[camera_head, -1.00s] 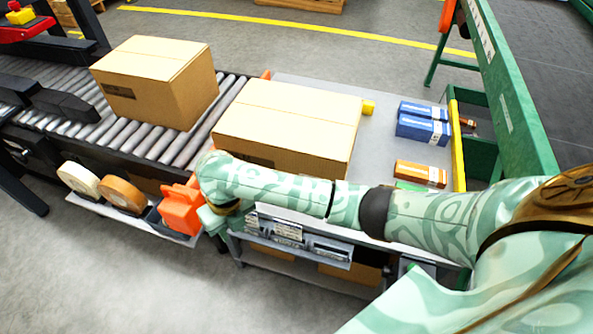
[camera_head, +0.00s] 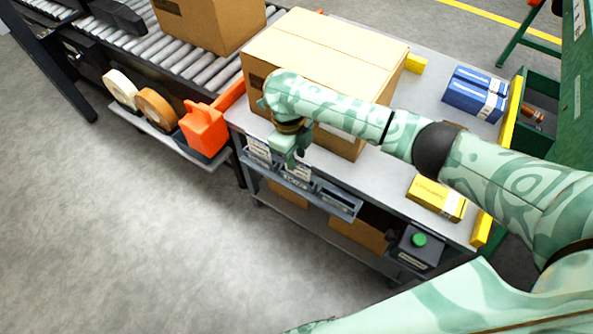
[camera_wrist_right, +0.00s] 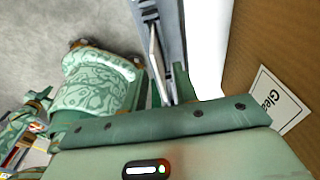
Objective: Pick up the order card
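White order cards stand in the grey rack (camera_head: 338,199) on the front edge of the bench. One card (camera_head: 258,150) shows at the rack's left end and another (camera_head: 298,174) just below my right gripper. My right gripper (camera_head: 289,161) points down at the rack, in front of the large carton. In the right wrist view, its fingers (camera_wrist_right: 168,92) are apart, close to the rack (camera_wrist_right: 150,12) and a pale card edge (camera_wrist_right: 157,55). I cannot tell whether they touch a card. My left gripper is not in view.
A large carton (camera_head: 330,48) stands on the bench right behind my right gripper. An orange tape dispenser (camera_head: 204,128) and tape rolls (camera_head: 155,109) sit to the left. Blue boxes (camera_head: 475,93) and a yellow box (camera_head: 437,198) lie to the right. The floor in front is clear.

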